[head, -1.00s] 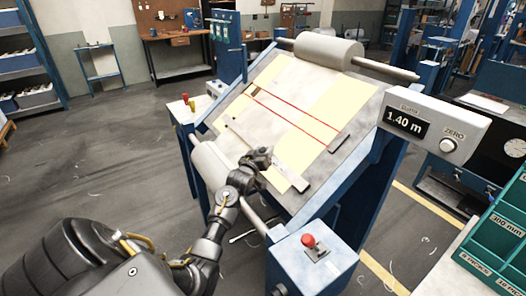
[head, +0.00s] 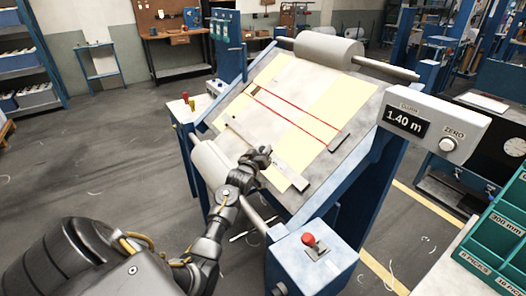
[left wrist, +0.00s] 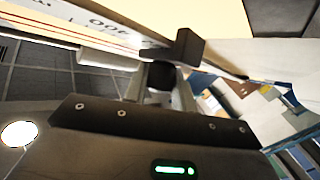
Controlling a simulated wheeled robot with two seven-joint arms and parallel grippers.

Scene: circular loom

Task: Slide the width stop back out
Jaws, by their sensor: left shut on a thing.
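My left gripper (head: 260,155) is at the bar's middle, low on the table's left side. It is shut on a part of the stop, but the fingers hide the contact in the head view. In the left wrist view a dark block (left wrist: 186,46) sits on the edge of a pale lettered strip (left wrist: 112,24), right at my left gripper (left wrist: 163,80). My right gripper is out of view.
Two red lines cross the yellow sheet (head: 330,101). A grey roller (head: 328,48) lies at the table's top. A blue box with a red button (head: 309,239) stands at the near corner. A display (head: 408,122) reads 1.40 m. The floor at left is open.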

